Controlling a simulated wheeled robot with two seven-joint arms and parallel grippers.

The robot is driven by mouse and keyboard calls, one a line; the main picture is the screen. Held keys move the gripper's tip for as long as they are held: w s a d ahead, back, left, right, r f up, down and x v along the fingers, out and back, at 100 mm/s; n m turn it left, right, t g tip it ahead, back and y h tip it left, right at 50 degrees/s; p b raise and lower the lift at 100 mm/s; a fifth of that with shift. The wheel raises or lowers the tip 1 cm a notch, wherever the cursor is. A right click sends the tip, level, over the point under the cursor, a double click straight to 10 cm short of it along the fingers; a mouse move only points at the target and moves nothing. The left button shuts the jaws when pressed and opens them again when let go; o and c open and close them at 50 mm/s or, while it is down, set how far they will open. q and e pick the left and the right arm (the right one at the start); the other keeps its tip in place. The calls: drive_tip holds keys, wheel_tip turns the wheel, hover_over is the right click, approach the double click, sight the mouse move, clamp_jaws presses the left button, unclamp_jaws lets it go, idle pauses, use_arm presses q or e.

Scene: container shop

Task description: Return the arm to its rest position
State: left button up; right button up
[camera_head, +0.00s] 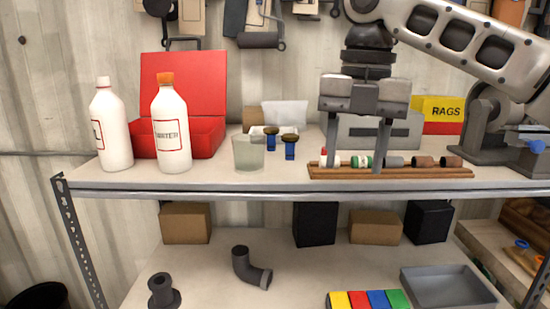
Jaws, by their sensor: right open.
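My right gripper (356,160) comes down from the upper right and hangs over the wooden rack (390,173) on the upper shelf. Its two fingers point straight down and are spread apart. A white-and-green spool-like piece (361,161) shows between the fingers in the picture; I cannot tell whether a finger touches it. A red-and-white piece (331,160) sits at the rack's left end, partly behind the left finger. A grey piece (394,161) and two brown pieces lie along the rack to the right. My left gripper is not in view.
Two white bottles, one orange-capped (172,130), stand left before an open red toolbox (190,85). A translucent cup (249,153) and two blue-handled brushes (290,147) stand mid-shelf. A yellow RAGS box (440,110) and a dark vise (490,130) are at right. The lower shelf holds pipe fittings and a grey tray (447,287).

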drive_tip(key=a+f+m+t+y, duration=0.1)
drive_tip(key=a+f+m+y, duration=0.3)
drive_tip(key=f, duration=0.8)
drive_tip(key=a+f+m+t+y, duration=0.1)
drive_tip(key=a+f+m, duration=0.45)
drive_tip(key=f, duration=0.55)
drive_tip(key=a+f+m+t+y, duration=0.1)
drive_tip(key=a+f+m+y, duration=0.3)
drive_tip(key=f, duration=0.8)
drive_tip(key=s+d+f+m+t+h, duration=0.2)
drive_tip(key=s+d+f+m+t, duration=0.4)
drive_tip(key=f+m, duration=0.4)
drive_tip(key=s+d+f+m+h, duration=0.2)
drive_tip(key=s+d+m, duration=0.1)
drive_tip(key=s+d, duration=0.3)
drive_tip(key=s+d+f+m+t+h, duration=0.1)
drive_tip(key=s+d+f+m+h, duration=0.1)
drive_tip(key=s+d, duration=0.4)
drive_tip(key=shift+s+f+m+h, duration=0.4)
drive_tip(key=shift+s+f+m, duration=0.3)
drive_tip(key=shift+m, duration=0.25)
